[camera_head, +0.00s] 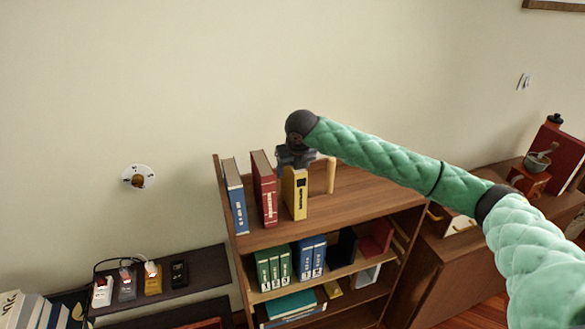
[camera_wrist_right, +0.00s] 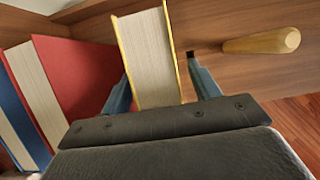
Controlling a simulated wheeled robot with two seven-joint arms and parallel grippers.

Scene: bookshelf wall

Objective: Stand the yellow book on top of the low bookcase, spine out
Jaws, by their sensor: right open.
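The yellow book (camera_head: 295,196) stands upright on top of the low bookcase (camera_head: 350,207), its dark-labelled spine facing out toward the head camera. In the right wrist view, the yellow book (camera_wrist_right: 148,55) shows its page edges and stands between the two fingers. My right gripper (camera_head: 296,160) is at the upper part of the book, partly hidden behind it in the head view. Its fingers (camera_wrist_right: 158,72) are open, one on each side of the book; contact is hard to judge. My left gripper is in neither view.
A red book (camera_head: 264,190) and a blue book (camera_head: 236,197) stand to the left on the same top. A wooden peg (camera_head: 331,175) stands just right of the gripper. The top's right part is clear. Lower shelves hold green books (camera_head: 273,267) and blue binders (camera_head: 311,257).

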